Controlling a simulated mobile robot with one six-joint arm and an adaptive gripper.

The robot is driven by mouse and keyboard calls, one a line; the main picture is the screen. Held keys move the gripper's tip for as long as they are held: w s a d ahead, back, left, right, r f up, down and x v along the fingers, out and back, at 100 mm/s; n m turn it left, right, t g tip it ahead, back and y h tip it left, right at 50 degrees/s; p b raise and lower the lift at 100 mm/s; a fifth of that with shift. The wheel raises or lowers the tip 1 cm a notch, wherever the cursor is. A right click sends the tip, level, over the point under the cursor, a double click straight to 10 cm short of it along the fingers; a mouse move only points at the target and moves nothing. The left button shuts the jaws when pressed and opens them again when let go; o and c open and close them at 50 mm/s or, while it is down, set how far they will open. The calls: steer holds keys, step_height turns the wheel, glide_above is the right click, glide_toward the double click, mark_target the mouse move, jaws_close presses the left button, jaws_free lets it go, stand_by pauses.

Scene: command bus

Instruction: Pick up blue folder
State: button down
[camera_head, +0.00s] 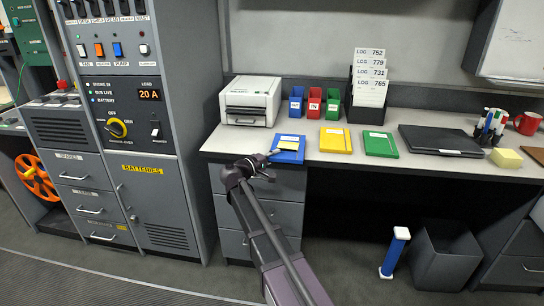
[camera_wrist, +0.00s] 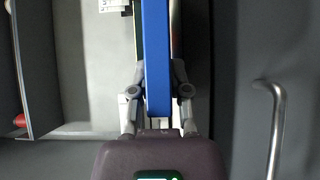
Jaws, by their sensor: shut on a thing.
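The blue folder (camera_head: 287,156) lies at the front edge of the desk, with a pale yellow label on top. My gripper (camera_head: 267,164) is at its front left side, at about desk height. In the wrist view the folder (camera_wrist: 157,60) shows edge-on as a long blue strip between the two grey fingers. My gripper (camera_wrist: 157,85) is shut on it there. The far ends of the fingers are partly hidden beside the folder. I cannot tell whether the folder is lifted off the desk.
A yellow folder (camera_head: 336,141) and a green folder (camera_head: 381,144) lie to the right, before a black laptop (camera_head: 440,141). A white printer (camera_head: 251,101) and small bins (camera_head: 314,103) stand behind. Drawers (camera_head: 260,214) are below the desk; a grey cabinet (camera_head: 160,205) stands left.

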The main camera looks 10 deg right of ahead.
steer(key=shift+r+p, duration=1.1)
steer(key=shift+r, duration=0.25)
steer(key=s+d+r+p, duration=0.1)
steer(key=s+d, duration=0.3)
steer(key=s, duration=1.1)
steer(key=shift+s, duration=0.25)
steer(key=shift+d+r, duration=0.1)
steer(key=shift+r, duration=0.1)
